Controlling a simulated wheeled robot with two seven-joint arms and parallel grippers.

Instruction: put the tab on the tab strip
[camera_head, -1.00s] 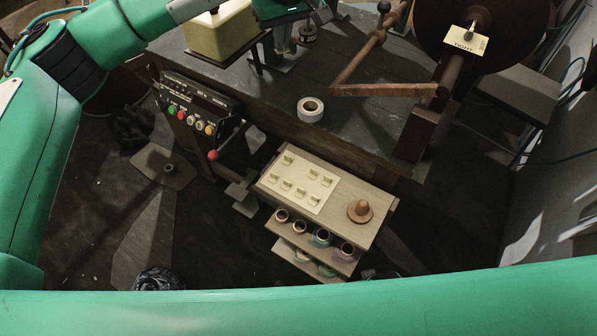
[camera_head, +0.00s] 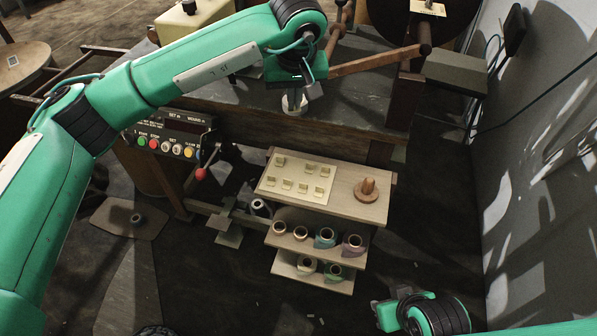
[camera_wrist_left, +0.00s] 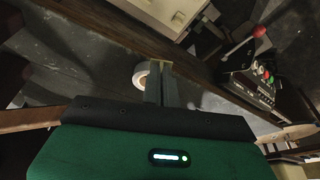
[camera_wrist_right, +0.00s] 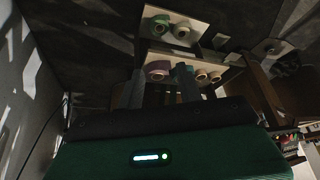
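A cream tab card (camera_head: 268,189) with several small tabs lies on the wooden stand; one spot in its far row is bare. My left gripper (camera_head: 294,99) points down at the white tape roll (camera_head: 292,110) on the dark bench. In the left wrist view its fingers (camera_wrist_left: 162,68) are close together with a small pale piece, seemingly a tab (camera_wrist_left: 162,64), at their tips. The roll (camera_wrist_left: 138,78) is right beside them; I cannot tell whether they touch. My right gripper (camera_head: 384,313) is low at the right, fingers apart and empty in the right wrist view (camera_wrist_right: 160,75).
The stand has a wooden peg (camera_head: 368,190) on top and several tape rolls (camera_head: 326,236) on its lower shelves. A button panel (camera_head: 170,143) with a red-knobbed lever (camera_head: 202,174) is left of it. A wooden crank arm (camera_head: 375,62) reaches over the bench (camera_head: 350,98).

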